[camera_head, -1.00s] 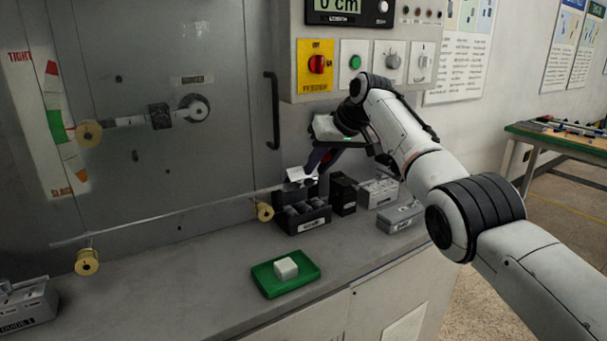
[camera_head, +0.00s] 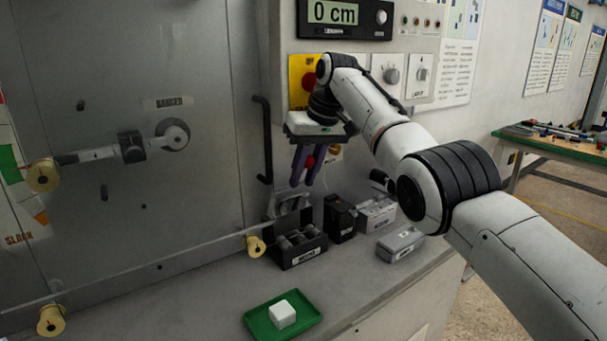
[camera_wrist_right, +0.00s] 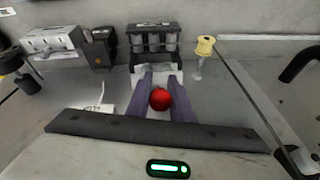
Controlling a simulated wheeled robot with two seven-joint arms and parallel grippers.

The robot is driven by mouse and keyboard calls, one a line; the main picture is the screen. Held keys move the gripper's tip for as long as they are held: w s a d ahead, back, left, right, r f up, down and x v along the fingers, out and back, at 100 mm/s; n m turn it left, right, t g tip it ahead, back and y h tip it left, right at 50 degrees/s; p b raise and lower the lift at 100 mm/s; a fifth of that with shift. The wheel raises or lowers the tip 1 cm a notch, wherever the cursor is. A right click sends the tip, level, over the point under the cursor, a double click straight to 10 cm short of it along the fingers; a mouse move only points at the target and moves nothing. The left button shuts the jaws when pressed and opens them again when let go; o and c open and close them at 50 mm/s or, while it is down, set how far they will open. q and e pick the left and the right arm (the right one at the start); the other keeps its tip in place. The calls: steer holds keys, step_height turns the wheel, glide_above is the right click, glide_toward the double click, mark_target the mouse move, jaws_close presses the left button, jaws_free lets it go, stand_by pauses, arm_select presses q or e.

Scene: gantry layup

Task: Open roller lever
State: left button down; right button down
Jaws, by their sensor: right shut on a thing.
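The black roller unit (camera_head: 303,251) with grey rollers stands on the bench against the grey panel; it also shows at the top of the right wrist view (camera_wrist_right: 154,40). A red ball knob (camera_wrist_right: 160,99), which looks like the lever's handle, sits between the purple fingers of my right gripper (camera_head: 306,165). The gripper is shut on this knob, above the roller unit, with its fingers pointing down. In the head view the fingers partly cover the knob. The stem below the knob is not clear. My left gripper is not in view.
A green tray (camera_head: 256,326) with a white block (camera_head: 282,315) lies in front. A black box (camera_head: 340,218) and grey boxes (camera_head: 400,243) stand right of the roller unit. A yellow spool (camera_head: 255,246) is close on its left. The control box (camera_head: 283,60) overhangs behind my wrist.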

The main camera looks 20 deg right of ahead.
steer(key=c, duration=1.6)
jaws_free()
steer(key=shift+o, duration=0.2)
steer(key=shift+s+r, duration=0.1)
steer(key=shift+r, duration=0.2)
steer(key=v, duration=0.9)
steer(key=shift+s+r, duration=0.15)
steer(key=shift+r, duration=0.1)
steer(key=shift+d, duration=0.1)
